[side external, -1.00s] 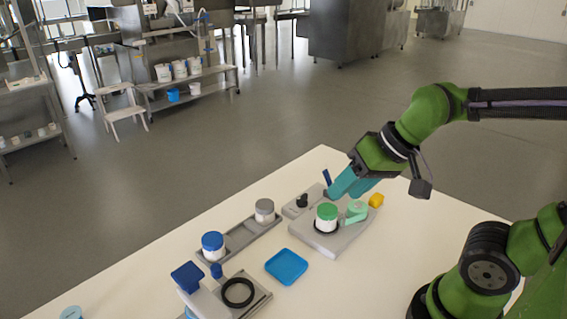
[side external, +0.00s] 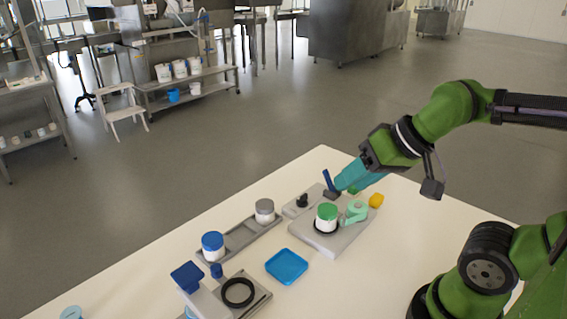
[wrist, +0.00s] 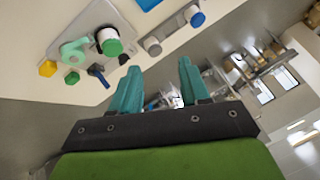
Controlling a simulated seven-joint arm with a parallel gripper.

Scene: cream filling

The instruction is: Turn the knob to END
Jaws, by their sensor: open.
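My gripper (side external: 341,184) has teal fingers and is close to the blue lever in the side view. In the wrist view the fingers (wrist: 158,72) are spread with nothing between them, and the knob and lever lie off to their upper left.
A white jar with a green lid (side external: 327,212) and a mint-green part (side external: 356,211) stand on a grey block. A yellow piece (side external: 376,200) and a green piece (side external: 353,190) are near. A blue tray (side external: 286,266) and blue-lidded jar (side external: 213,246) are farther forward.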

